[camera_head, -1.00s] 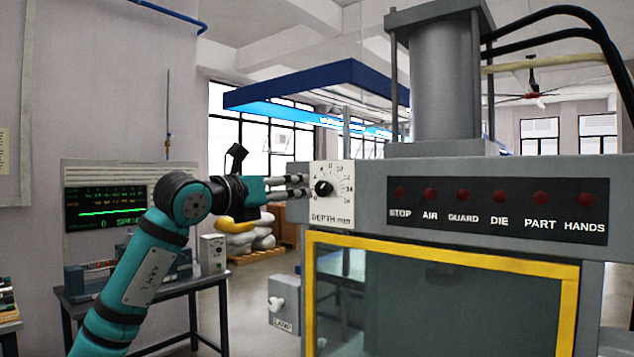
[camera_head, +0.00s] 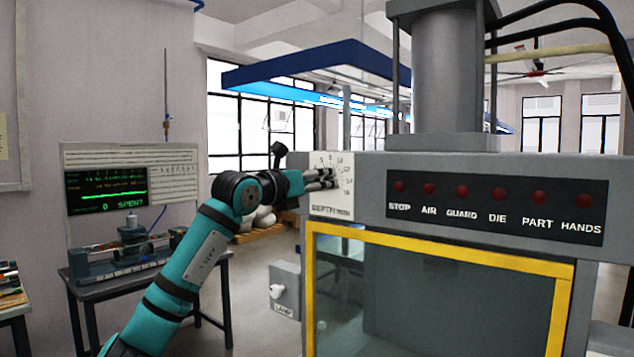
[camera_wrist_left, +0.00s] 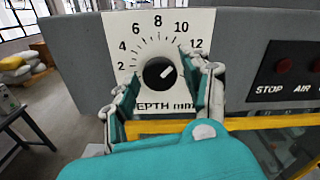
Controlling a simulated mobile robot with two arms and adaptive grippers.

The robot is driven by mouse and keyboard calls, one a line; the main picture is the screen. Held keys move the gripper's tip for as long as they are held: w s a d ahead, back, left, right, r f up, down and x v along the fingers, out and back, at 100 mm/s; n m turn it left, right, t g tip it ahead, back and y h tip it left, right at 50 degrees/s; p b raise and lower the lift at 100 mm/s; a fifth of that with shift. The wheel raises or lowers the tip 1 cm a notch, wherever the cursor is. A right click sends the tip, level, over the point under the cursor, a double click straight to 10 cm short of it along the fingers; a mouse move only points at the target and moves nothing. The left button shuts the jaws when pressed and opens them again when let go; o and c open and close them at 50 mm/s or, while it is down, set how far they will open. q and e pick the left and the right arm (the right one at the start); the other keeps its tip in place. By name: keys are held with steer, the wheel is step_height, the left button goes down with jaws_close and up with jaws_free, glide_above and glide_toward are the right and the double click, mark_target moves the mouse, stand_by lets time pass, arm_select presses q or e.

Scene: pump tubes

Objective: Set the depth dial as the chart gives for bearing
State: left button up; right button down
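The depth dial is a black round knob (camera_wrist_left: 158,72) on a white numbered plate marked DEPTH mm (camera_wrist_left: 120,30). Its white mark points to the upper right, roughly toward the 12 side. In the head view the plate (camera_head: 331,208) is at the press's left end, and my left gripper (camera_head: 325,178) hides the knob. In the left wrist view my left gripper (camera_wrist_left: 165,95) is open, one finger on each side of the knob; contact cannot be told. My right gripper is not in view. No legible chart entry for bearing shows.
The press has a lamp panel (camera_head: 495,208) and a yellow-framed guard (camera_head: 440,255). A grey lamp box (camera_head: 284,290) stands out below the dial. At left, a bench (camera_head: 150,265) stands under a board with a green-trace screen (camera_head: 105,190).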

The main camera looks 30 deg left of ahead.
arm_select(q)
steer(key=c, duration=0.8)
steer(key=shift+c, duration=0.2)
steer(key=shift+m, duration=0.3)
steer(key=m, duration=0.3)
steer(key=shift+r+m+p, duration=0.1)
steer(key=shift+m+p, duration=0.2)
steer(key=shift+p, duration=0.05)
steer(key=shift+m, duration=2.2)
